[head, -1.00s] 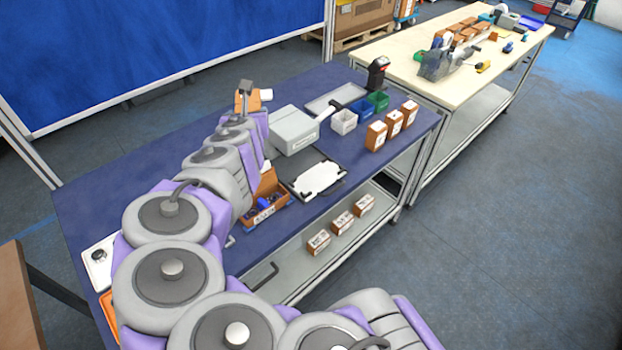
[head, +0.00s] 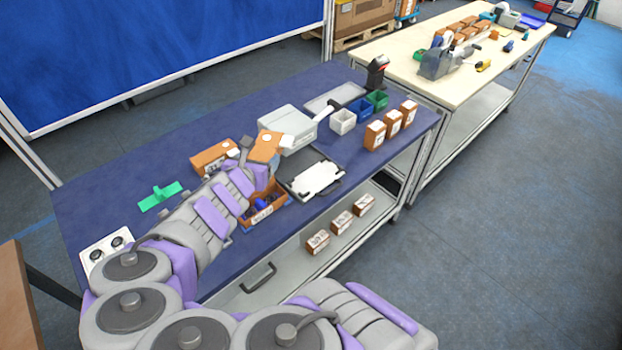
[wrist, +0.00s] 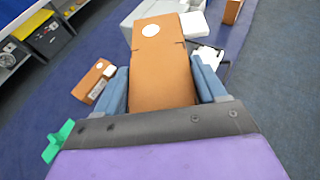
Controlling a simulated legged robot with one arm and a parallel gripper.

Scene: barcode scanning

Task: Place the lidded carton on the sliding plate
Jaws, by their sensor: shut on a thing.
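My gripper (head: 250,158) is shut on an orange-brown carton (head: 266,146) and holds it over the blue table. In the wrist view the carton (wrist: 160,75) sits between the two blue-grey fingers, with a round white label on its upper face. The white sliding plate (head: 317,178) lies on a dark base to the right of the carton in the head view. The plate is empty, and in the wrist view (wrist: 206,54) it is partly hidden behind the carton and right finger.
A grey boxy device (head: 287,128) stands behind the carton. An orange bin (head: 262,216) with dark items is in front. Another brown carton (head: 208,160) and a green bracket (head: 160,196) lie left. Small bins (head: 343,122) and upright cartons (head: 375,135) stand right.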

